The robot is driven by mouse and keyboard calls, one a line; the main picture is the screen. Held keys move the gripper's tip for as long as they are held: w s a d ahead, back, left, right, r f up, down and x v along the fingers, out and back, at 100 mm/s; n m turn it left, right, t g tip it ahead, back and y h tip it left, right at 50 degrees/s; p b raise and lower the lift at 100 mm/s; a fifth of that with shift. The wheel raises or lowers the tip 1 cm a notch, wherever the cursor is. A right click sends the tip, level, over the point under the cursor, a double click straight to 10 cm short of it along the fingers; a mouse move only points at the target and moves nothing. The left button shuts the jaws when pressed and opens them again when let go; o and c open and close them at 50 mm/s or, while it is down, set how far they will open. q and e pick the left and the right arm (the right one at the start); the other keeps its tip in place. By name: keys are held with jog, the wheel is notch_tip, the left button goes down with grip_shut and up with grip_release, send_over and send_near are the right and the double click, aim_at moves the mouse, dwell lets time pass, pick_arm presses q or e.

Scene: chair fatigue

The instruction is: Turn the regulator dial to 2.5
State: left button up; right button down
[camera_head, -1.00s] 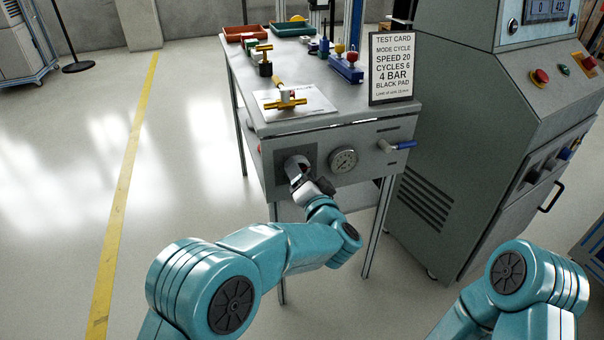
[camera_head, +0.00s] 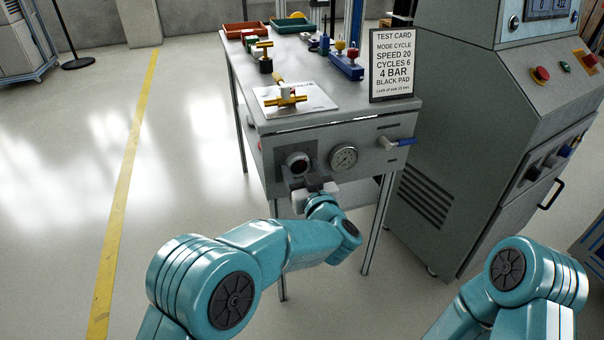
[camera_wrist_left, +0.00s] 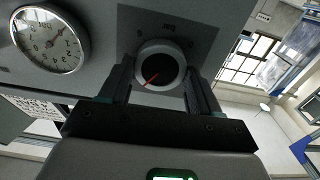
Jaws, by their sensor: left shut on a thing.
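The regulator dial (camera_head: 298,163) is a round knob with a dark face and light rim, on a dark square plate at the left of the table's front panel. My left gripper (camera_head: 307,182) is shut on the dial, one finger on each side, as the left wrist view (camera_wrist_left: 160,78) shows. My right gripper is out of view; only part of my right arm shows.
A pressure gauge (camera_head: 344,158) is right of the dial, then a blue-handled valve (camera_head: 400,143). A test card (camera_head: 392,65) stands on the table (camera_head: 290,125) among brass fittings and trays. A grey machine cabinet (camera_head: 470,130) stands right. Floor at left is clear.

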pick_arm(q)
jog(key=n+b, duration=0.1)
jog(key=n, duration=0.1)
jog(key=n+b, duration=0.1)
jog(key=n, duration=0.1)
jog(key=shift+f+n, duration=0.2)
jog(key=shift+n, duration=0.1)
jog(key=n+b, duration=0.2)
jog(key=n, duration=0.2)
jog(key=shift+r+n+b, duration=0.1)
jog(key=shift+n+b, duration=0.55)
jog(key=shift+n, duration=0.35)
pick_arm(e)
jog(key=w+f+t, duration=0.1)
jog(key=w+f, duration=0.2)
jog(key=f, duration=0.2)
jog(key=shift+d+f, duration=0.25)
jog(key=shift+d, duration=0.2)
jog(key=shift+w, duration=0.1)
pick_arm(q)
jog(key=o, duration=1.1)
jog(key=shift+c, duration=0.2)
jog(key=shift+s, duration=0.1)
